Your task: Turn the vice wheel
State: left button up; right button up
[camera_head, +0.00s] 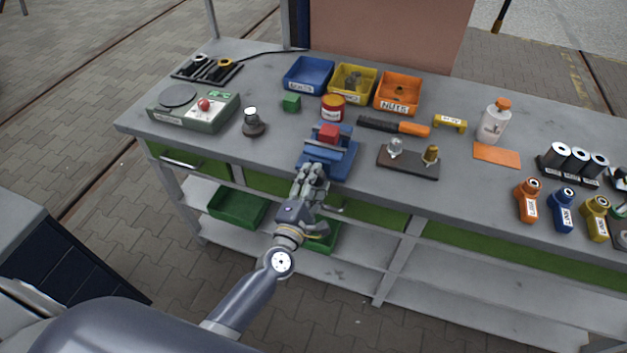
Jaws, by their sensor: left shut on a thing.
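The blue vice (338,161) stands at the front edge of the workbench, with a red block (328,134) at its jaws. My left gripper (311,174) is at the front of the vice, just over the bench edge, with its fingers closed in where the vice wheel would be. The wheel itself is mostly hidden behind the fingers; I cannot make out its rim clearly. My right gripper is not in view.
The grey bench (275,165) holds a green scale-like box (213,115), a blue bin (308,74), a yellow bin (353,80) and an orange bin (398,92). A brown fixture board (408,162) lies right of the vice. Green trays (238,207) sit on the lower shelf.

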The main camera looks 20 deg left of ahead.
pick_arm(q)
jog(key=o, duration=1.1)
jog(key=shift+c, duration=0.2)
jog(key=s, duration=1.2)
jog(key=shift+a, duration=0.2)
